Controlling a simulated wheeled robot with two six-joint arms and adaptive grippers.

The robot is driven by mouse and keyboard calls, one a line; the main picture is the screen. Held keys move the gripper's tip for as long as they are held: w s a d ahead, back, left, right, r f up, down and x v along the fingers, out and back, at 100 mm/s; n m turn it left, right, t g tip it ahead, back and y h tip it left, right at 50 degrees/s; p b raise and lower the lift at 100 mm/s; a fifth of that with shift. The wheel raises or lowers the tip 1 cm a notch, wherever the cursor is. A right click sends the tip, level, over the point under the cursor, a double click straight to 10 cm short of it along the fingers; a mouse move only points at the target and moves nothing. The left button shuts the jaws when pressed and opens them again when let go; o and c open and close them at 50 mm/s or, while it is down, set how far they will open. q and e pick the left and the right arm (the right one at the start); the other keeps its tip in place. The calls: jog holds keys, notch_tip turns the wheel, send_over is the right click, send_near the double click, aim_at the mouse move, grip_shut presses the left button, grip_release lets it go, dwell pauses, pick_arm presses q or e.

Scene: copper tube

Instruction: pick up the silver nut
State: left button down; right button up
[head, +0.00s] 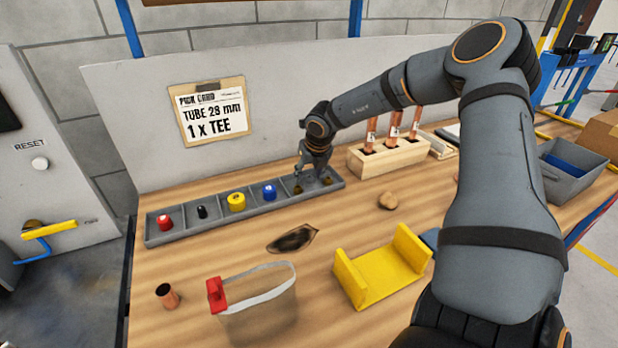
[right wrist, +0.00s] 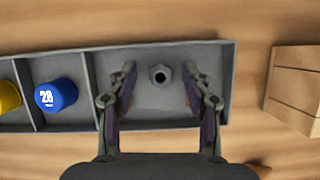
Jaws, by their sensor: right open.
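The silver nut (right wrist: 160,75) shows in the right wrist view, a small grey hexagonal piece with a dark hole. It lies in the right-end compartment of the grey divided tray (right wrist: 150,118). My right gripper (right wrist: 159,72) is open, with one finger to the left of the nut and one to the right, and a gap on both sides. In the head view my right gripper (head: 313,170) reaches down into the right end of the tray (head: 218,221); the nut cannot be made out there. My left gripper is not in view.
The tray also holds a red cap (head: 165,221), a small black piece (head: 202,211), a yellow cap (head: 236,201) and a blue cap (head: 269,192). A wooden block (head: 388,156) with copper tubes stands close right. A yellow cradle (head: 383,272) sits in front.

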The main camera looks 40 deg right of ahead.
jog(key=shift+c, duration=0.4)
grip_shut()
